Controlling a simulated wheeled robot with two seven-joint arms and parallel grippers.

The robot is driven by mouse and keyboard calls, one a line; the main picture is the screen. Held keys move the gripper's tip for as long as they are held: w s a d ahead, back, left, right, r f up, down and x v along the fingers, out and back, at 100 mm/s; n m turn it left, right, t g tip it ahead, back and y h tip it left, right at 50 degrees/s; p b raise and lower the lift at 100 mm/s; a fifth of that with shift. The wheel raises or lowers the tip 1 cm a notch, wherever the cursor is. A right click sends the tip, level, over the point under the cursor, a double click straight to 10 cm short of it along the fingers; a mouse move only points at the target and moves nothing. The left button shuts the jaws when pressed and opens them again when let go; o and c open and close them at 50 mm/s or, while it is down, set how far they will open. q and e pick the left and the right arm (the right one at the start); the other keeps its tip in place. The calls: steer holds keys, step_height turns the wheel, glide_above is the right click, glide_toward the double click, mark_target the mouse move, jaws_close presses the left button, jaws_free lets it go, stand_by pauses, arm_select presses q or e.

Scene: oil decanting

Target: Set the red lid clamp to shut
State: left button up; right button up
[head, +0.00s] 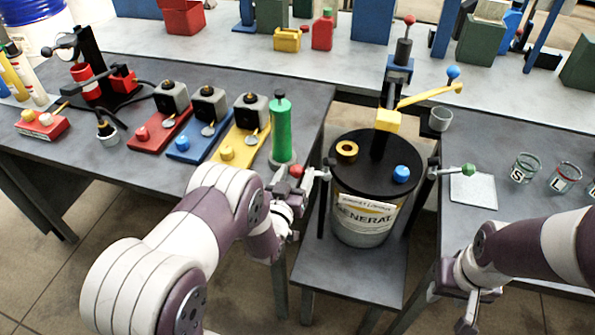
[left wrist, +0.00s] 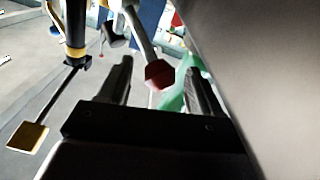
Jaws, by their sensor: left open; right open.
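The red lid clamp (head: 296,171) is at the left side of the drum's black lid (head: 375,180). Its grey lever points left and ends in a red knob. In the left wrist view the red knob (left wrist: 158,75) shows between my open fingers, apart from both as far as I can tell. My left gripper (head: 293,192) is close to the knob in the head view; its fingers are partly hidden there. It also shows in the left wrist view (left wrist: 158,66). My right gripper (head: 462,305) is open and empty at the lower right, away from the drum.
A green-knobbed clamp (head: 467,169) sits at the lid's right side. The labelled drum (head: 362,218) stands on a low stand between two tables. A green cylinder (head: 281,130) stands near the left table's edge, close to my left gripper. A yellow-handled pump (head: 388,120) rises from the lid.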

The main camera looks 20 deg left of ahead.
arm_select(q)
steer(key=shift+w, duration=0.75)
